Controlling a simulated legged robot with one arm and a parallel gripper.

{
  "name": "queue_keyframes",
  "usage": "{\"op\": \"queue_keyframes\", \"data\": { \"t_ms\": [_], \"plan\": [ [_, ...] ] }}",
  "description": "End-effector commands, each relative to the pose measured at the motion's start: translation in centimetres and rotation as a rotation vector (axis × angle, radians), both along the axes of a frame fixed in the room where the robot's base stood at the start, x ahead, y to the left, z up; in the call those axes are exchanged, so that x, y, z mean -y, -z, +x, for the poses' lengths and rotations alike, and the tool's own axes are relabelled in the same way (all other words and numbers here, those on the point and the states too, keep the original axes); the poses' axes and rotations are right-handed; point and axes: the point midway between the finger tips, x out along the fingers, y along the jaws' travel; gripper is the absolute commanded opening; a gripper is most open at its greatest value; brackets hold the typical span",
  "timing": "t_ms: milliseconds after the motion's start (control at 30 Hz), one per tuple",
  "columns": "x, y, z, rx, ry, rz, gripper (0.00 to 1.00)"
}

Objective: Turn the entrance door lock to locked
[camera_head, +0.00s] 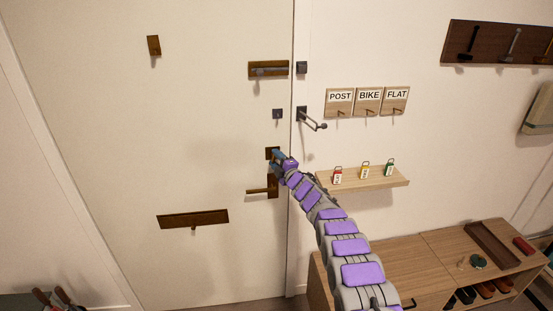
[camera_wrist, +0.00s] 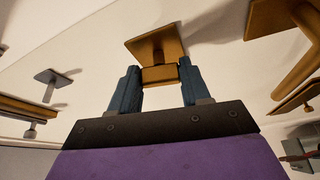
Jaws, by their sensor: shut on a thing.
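The entrance door (camera_head: 120,110) is cream and stands closed. Its lock has a square brown plate (camera_head: 272,152) above the lever handle (camera_head: 262,190). In the wrist view the lock's brass plate (camera_wrist: 150,42) carries a small block-like turn piece (camera_wrist: 159,74). My gripper (camera_head: 277,158) is at the lock, and its blue fingers (camera_wrist: 159,70) stand either side of the turn piece, shut on it. My gripper partly hides the lock in the head view. I cannot tell from the turn piece whether the lock is locked.
A bolt (camera_head: 268,69) and a small grey plate (camera_head: 278,114) sit above the lock. A hook-like fitting (camera_head: 312,118) is on the frame. A shelf (camera_head: 362,179) with several coloured tags is right of my arm, above a wooden bench (camera_head: 400,265). The handle (camera_wrist: 300,70) is close beside my gripper.

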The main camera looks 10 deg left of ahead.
Motion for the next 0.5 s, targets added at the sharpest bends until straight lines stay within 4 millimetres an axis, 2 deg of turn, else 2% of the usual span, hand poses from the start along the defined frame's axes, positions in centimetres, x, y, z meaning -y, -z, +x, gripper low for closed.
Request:
{"op": "queue_keyframes", "data": {
  "t_ms": [233,500],
  "plan": [
    [-0.27,-0.12,-0.1,0.038,-0.005,-0.135,0.16],
    [-0.27,0.06,-0.08,0.056,-0.005,-0.204,0.16]
  ]
}}
